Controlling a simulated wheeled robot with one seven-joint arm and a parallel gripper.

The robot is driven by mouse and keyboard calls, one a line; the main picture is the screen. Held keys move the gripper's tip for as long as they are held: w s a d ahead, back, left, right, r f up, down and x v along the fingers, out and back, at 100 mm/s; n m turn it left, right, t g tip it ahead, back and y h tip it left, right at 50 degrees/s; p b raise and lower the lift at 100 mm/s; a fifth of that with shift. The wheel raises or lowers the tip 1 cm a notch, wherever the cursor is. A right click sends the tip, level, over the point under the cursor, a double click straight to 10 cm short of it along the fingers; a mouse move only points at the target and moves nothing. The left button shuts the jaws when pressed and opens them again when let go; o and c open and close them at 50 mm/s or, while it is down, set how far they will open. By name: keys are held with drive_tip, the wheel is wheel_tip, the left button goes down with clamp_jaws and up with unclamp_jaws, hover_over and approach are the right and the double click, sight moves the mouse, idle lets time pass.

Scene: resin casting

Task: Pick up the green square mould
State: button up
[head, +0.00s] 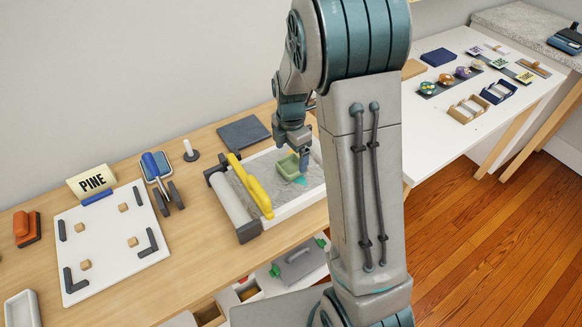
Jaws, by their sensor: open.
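The green square mould (287,166) sits in the white-rimmed tray (287,216) on the wooden bench, on a grey surface inside it. It is a small pale green open-topped block. My gripper (303,167) is just to the right of the mould, pointing down, with its fingers low over the tray. It is open, and nothing shows between its fingers. My arm hides the right part of the tray. I cannot tell whether a finger touches the mould. A small teal patch (300,181) shows below the gripper.
A yellow-handled tool (251,187) and a pale roller (231,205) lie at the tray's left side. A dark slab (243,133) lies behind. A white board (107,240) with small blocks and a PINE sign (92,182) are left. A white table (450,120) with several items stands right.

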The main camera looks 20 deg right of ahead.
sight(291, 169)
wheel_tip(291, 169, down, 4)
drive_tip(key=shift+w+d, duration=0.1)
drive_tip(key=shift+w, duration=0.05)
drive_tip(key=c, duration=1.1)
drive_tip(key=shift+r, duration=0.1)
